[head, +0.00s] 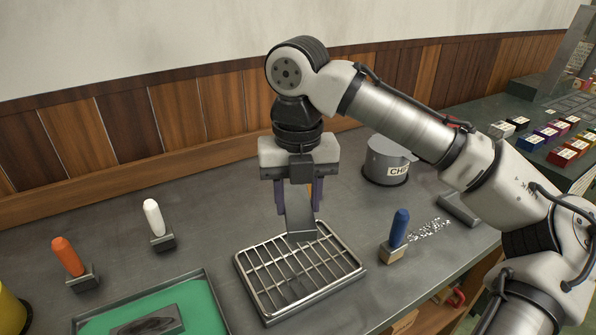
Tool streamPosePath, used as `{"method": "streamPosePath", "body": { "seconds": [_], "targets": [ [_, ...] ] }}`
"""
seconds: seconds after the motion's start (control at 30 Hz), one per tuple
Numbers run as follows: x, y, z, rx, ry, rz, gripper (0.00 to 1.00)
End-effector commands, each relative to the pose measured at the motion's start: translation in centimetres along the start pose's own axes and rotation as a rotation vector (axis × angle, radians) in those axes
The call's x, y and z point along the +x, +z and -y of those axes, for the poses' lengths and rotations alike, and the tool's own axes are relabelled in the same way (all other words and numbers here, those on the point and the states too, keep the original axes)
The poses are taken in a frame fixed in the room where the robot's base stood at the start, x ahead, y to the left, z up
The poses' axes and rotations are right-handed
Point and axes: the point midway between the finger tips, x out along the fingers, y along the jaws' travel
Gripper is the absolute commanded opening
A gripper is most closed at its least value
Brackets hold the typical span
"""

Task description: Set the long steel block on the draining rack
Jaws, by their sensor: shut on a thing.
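My gripper (298,206) points down above the far part of the draining rack, with its purple fingers shut on a long steel block. The long steel block (299,218) is grey and hangs from the fingers, with its lower end over the rack's far side. I cannot tell whether that end touches the bars. The draining rack (262,292) is a silver wire grid with a raised rim, lying on the grey worktop, and its bars look empty. The block hides part of the rack's far edge.
A blue-handled tool (399,228) stands right of the rack, beside small scattered metal pieces (430,229). A grey pot (388,160) stands behind. A green tray (205,305) with a dark piece lies left. White (153,218) and orange (68,257) handled tools stand further left.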

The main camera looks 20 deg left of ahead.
Motion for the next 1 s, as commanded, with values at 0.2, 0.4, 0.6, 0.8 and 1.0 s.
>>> {"method": "streamPosePath", "body": {
  "seconds": [0.2,0.4,0.6,0.8,1.0],
  "targets": [
    [4.6,0.0,0.0,0.000,-0.002,0.000,0.00],
    [7.0,0.0,0.0,0.001,0.000,0.002,0.00],
    [8.4,0.0,0.0,0.001,0.000,0.002,0.00],
    [10.7,0.1,0.0,0.002,0.000,0.002,0.00],
    [11.2,0.1,0.0,0.001,0.000,0.003,0.00]
  ]
}}
